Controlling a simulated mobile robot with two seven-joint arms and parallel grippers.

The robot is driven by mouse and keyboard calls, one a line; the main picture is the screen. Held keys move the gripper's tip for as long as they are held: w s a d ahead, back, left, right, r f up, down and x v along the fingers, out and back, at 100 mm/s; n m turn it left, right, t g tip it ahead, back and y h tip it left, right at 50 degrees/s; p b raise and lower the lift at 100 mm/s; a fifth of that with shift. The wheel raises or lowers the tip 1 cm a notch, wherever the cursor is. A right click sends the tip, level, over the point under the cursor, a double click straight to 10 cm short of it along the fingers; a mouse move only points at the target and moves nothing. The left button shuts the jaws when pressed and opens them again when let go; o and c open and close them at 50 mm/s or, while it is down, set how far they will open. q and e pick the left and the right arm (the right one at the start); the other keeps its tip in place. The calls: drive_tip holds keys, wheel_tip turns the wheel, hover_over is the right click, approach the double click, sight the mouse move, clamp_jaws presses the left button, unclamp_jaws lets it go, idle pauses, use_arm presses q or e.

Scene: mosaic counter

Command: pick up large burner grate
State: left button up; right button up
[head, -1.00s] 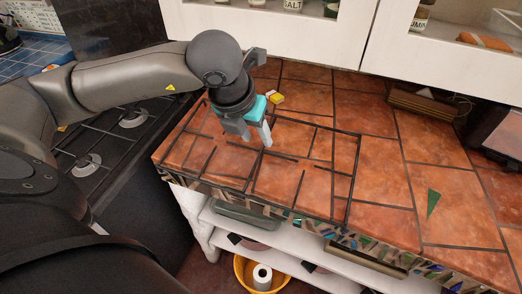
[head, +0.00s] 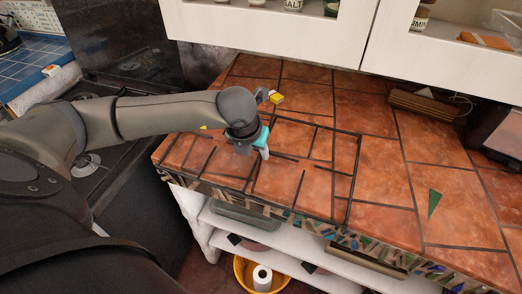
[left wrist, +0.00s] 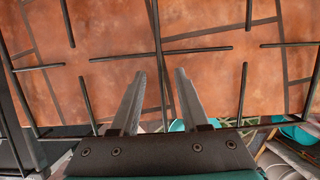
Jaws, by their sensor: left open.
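The large burner grate (head: 354,180), a black frame of thin bars, lies flat on the terracotta tile counter. It also fills much of the left wrist view (left wrist: 200,50). My left gripper (head: 254,152) points down over the middle of the grate and is open. In the left wrist view, one grate bar runs between the two spread fingers (left wrist: 160,75). I cannot tell whether the fingers touch the bar. My arm and gripper hide part of the grate's far left side in the head view. My right gripper is not in view.
A yellow object (head: 277,98) lies on the counter behind the gripper. The stove with its burner (head: 86,165) is at the left, partly behind my arm. White cabinets (head: 270,35) hang above the back. The tiles (head: 385,190) right of the grate are mostly clear.

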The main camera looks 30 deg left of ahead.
use_arm(q)
drive_tip(key=shift+x, duration=1.4)
drive_tip(key=shift+c, duration=0.2)
clamp_jaws()
drive_tip(key=shift+w+r, duration=0.1)
drive_tip(key=shift+r, duration=0.15)
